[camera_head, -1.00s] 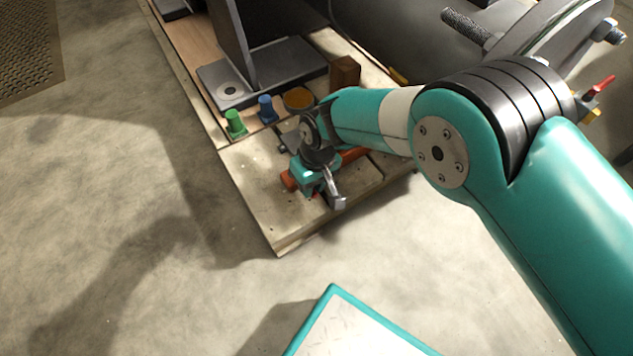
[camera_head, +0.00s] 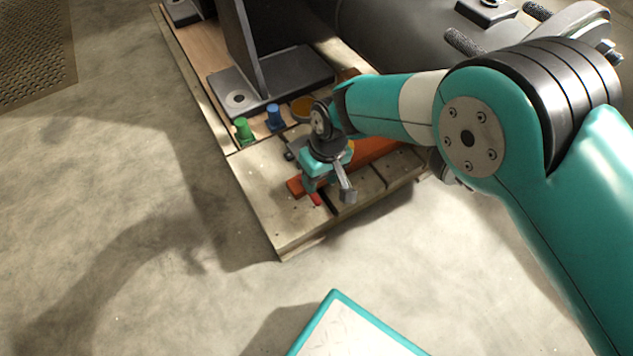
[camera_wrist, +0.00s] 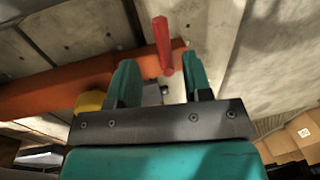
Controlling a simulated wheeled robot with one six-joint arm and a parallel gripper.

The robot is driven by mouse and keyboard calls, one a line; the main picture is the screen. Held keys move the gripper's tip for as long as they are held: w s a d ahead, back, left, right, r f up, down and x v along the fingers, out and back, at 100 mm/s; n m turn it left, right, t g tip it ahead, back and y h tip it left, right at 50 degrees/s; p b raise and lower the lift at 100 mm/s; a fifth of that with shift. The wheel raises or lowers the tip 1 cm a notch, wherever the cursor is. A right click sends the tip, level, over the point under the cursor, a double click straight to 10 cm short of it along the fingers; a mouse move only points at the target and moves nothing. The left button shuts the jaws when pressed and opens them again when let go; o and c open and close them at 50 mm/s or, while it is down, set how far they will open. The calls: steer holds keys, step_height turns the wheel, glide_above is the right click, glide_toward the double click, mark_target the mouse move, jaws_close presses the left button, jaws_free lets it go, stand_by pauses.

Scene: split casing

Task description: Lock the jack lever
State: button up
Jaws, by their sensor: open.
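The red lever (camera_wrist: 163,45) stands out from the end of an orange jack body (camera_wrist: 60,90) in the wrist view. A little red (camera_head: 315,198) also shows just below my gripper in the head view, beside the orange body (camera_head: 375,151). My gripper (camera_wrist: 161,62) is open, with one teal finger on each side of the lever's lower end in the picture. I cannot tell how deep the lever lies between the fingers, and no contact shows. A yellow part (camera_wrist: 90,102) sits by the orange body, partly hidden by my gripper.
The jack lies on a slab-like pallet (camera_head: 262,200) with a raised edge over the floor. A green plug (camera_head: 242,130), a blue plug (camera_head: 273,116) and an orange-yellow disc (camera_head: 302,108) stand behind my gripper. A dark steel bracket (camera_head: 285,80) rises behind them.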

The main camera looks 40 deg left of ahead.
step_height(320, 180, up, 12)
steer(key=w+p, duration=0.1)
steer(key=p, duration=0.3)
steer(key=shift+w+d, duration=0.35)
steer(key=shift+f, duration=0.15)
steer(key=w+d+r+m+y+p, duration=0.1)
steer(key=w+d+r+m+p, duration=0.1)
steer(key=d+r, duration=0.95)
steer(key=w+d+r+m+y+p, duration=0.1)
steer(key=w+d+r+p, duration=0.15)
steer(key=d+r, duration=0.9)
steer(key=s+d+r+m+t+y+p, duration=0.2)
steer(key=s+d+r+m, duration=0.2)
steer(key=s+d+r, duration=0.85)
step_height(320, 180, up, 36)
steer(key=d+p, duration=0.1)
steer(key=p, duration=3.7)
steer(key=shift+s+r, duration=0.25)
steer(key=shift+s, duration=0.15)
